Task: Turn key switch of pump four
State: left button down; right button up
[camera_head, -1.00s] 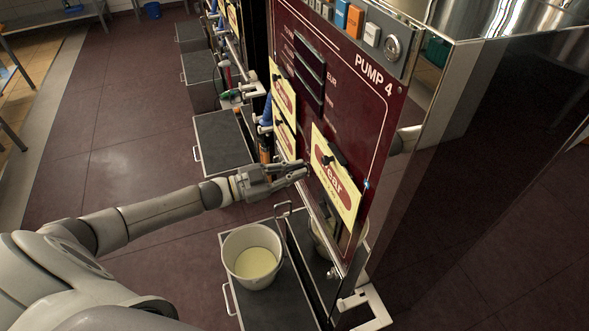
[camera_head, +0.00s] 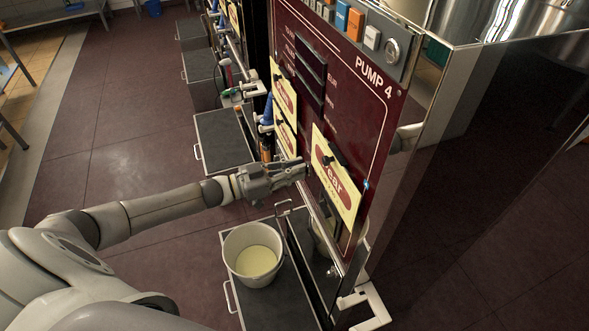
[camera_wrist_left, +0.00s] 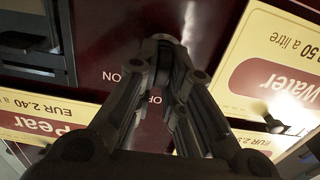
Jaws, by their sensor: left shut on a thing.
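The dark red panel of pump four (camera_head: 352,105) carries the "PUMP 4" label at its top right. My left gripper (camera_head: 303,171) is at the panel's lower left, beside the yellow "Pear" card (camera_head: 336,180). In the left wrist view, the left gripper (camera_wrist_left: 164,62) has its fingertips together over the key switch, with "ON" and part of "OFF" printed next to it. The gripper is shut on the key switch, which the fingers mostly hide. How far the key is turned cannot be told. My right gripper is not in view.
A white bucket (camera_head: 252,255) with pale yellow liquid stands on a dark platform below my left arm. A "Water" card (camera_wrist_left: 275,75) is close to the fingers in the wrist view. Buttons (camera_head: 356,25) line the panel's top. Open floor lies left.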

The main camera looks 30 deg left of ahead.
pick_arm(q)
jog(key=c, duration=1.5)
grip_release()
jog(key=shift+s, duration=0.1)
jog(key=v, duration=1.2)
jog(key=shift+f, duration=0.1)
jog(key=s+a+f+n+y, duration=0.1)
jog(key=a+f+n+y, duration=0.15)
jog(key=f, duration=0.55)
jog(key=s+a+f+n+g+y, duration=0.15)
jog(key=f+y, duration=0.25)
jog(key=f, duration=0.5)
jog(key=s+a+f+n+y, duration=0.1)
jog(key=s+f+y, duration=0.15)
jog(key=f, duration=0.55)
jog(key=s+d+f+g+y, duration=0.3)
jog(key=s+d+f+g, duration=0.1)
jog(key=s+f, duration=0.9)
jog(key=s+d+f+g, duration=0.2)
jog(key=s+d+f, duration=0.1)
jog(key=s, duration=0.3)
jog(key=s+d+f+g, duration=0.2)
jog(key=s+d+f, duration=0.2)
jog(key=s, duration=0.3)
jog(key=s+d+f+g, duration=0.3)
jog(key=s+d, duration=0.2)
jog(key=s, duration=0.2)
jog(key=shift+s+d+f+n, duration=0.2)
jog(key=shift+s+d+n, duration=0.05)
jog(key=shift+n, duration=0.15)
